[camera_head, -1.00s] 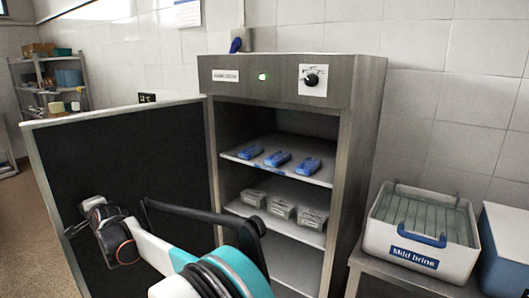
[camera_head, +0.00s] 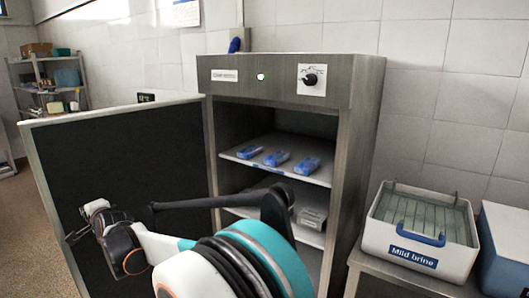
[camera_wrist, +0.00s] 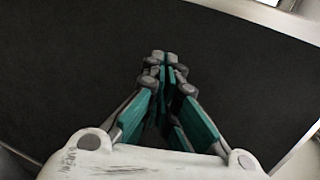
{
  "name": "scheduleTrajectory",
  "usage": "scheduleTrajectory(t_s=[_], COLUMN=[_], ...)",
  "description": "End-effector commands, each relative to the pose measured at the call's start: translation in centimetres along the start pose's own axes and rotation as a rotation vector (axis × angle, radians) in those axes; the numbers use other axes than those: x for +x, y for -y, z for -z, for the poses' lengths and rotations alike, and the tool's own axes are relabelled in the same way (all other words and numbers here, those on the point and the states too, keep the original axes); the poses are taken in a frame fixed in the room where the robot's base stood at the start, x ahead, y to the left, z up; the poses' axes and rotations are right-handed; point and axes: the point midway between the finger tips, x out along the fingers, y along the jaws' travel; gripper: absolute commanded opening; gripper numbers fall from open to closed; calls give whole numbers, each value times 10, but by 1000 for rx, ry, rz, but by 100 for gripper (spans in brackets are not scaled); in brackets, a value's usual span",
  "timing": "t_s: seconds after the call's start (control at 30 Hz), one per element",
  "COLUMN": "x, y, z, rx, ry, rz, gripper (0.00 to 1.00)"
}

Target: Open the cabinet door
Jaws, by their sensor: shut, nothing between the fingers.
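The metal cabinet (camera_head: 363,120) stands against the tiled wall. Its door (camera_head: 120,145) is swung wide open to the left, with its dark inner face in view; the dark panel also fills much of the wrist view (camera_wrist: 70,60). My gripper (camera_head: 72,236) is in front of the door's inner face, near its outer edge low on the left. In the wrist view my gripper's fingers (camera_wrist: 163,62) are together with nothing between them. I cannot tell whether they touch the panel. No door handle shows.
Blue items (camera_head: 276,159) lie on the upper shelf, and grey boxes (camera_head: 313,217) on the one below, partly hidden by my arm. A tub labelled "Mild brine" (camera_head: 384,241) stands on a side table at right. A storage rack (camera_head: 50,85) is far left.

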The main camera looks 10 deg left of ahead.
Motion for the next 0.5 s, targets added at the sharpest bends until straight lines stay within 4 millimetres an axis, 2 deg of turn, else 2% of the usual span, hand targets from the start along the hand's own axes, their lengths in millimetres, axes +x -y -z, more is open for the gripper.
scheduleTrajectory(t_s=[0.5], x=[-57], y=[-2], z=[-2], rx=[0], ry=[0], rz=[0], gripper=[0])
